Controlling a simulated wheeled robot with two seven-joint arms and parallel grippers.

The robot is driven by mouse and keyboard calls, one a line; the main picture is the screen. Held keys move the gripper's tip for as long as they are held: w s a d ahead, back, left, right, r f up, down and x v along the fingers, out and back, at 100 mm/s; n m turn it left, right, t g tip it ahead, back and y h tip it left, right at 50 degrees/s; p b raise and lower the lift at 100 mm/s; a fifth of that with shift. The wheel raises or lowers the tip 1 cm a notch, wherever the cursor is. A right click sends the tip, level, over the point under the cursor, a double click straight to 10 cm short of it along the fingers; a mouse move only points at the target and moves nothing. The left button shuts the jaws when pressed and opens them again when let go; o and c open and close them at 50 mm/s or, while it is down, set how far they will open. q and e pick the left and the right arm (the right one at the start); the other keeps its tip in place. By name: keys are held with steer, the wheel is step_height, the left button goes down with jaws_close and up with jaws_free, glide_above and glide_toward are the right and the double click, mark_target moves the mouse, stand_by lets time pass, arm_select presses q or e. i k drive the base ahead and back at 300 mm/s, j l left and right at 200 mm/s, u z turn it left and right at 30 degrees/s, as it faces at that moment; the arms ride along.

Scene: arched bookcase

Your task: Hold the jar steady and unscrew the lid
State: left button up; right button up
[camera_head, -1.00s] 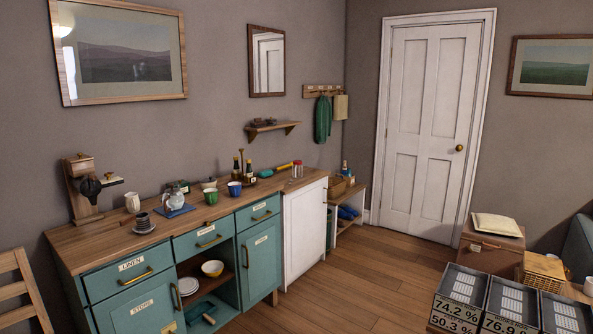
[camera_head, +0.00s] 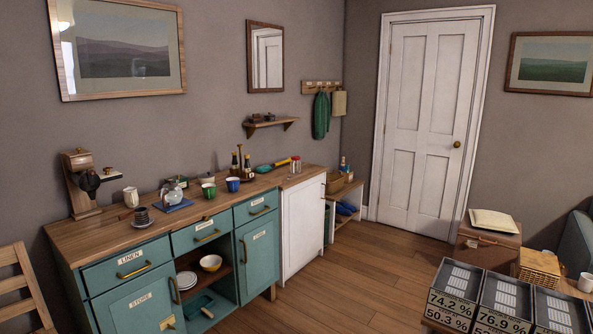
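A small jar (camera_head: 296,165) with a reddish lid stands upright on the top of the white cabinet, at the right end of the counter, near the wall. It is small in the picture, so its contents and how the lid sits are unclear. Neither of my grippers is in view, and nothing touches the jar.
A yellow-handled tool (camera_head: 275,164) lies left of the jar. Dark bottles (camera_head: 241,164), a blue mug (camera_head: 233,184), a green mug (camera_head: 208,190) and a glass pot (camera_head: 173,191) stand further left. Dark labelled boxes (camera_head: 453,304) are at lower right. Floor (camera_head: 345,285) before the cabinets is clear.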

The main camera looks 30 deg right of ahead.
mark_target(295, 165)
steer(key=k+z, duration=0.35)
steer(key=k+l+z, duration=0.15)
steer(key=z, duration=0.2)
steer(key=i+j, duration=0.1)
steer(key=i, duration=0.9)
steer(key=i+z, duration=0.15)
steer(key=i, duration=0.85)
steer(key=i+z, duration=0.25)
steer(key=i, duration=0.2)
steer(key=i+z, duration=0.3)
steer(key=i, duration=0.2)
steer(key=i+j+z, duration=0.25)
steer(key=i, duration=0.2)
steer(key=i+j+z, duration=0.3)
steer(key=i, duration=0.15)
steer(key=i+l, duration=0.15)
steer(key=i, duration=0.55)
steer(key=i+l, duration=0.15)
steer(key=i, duration=0.5)
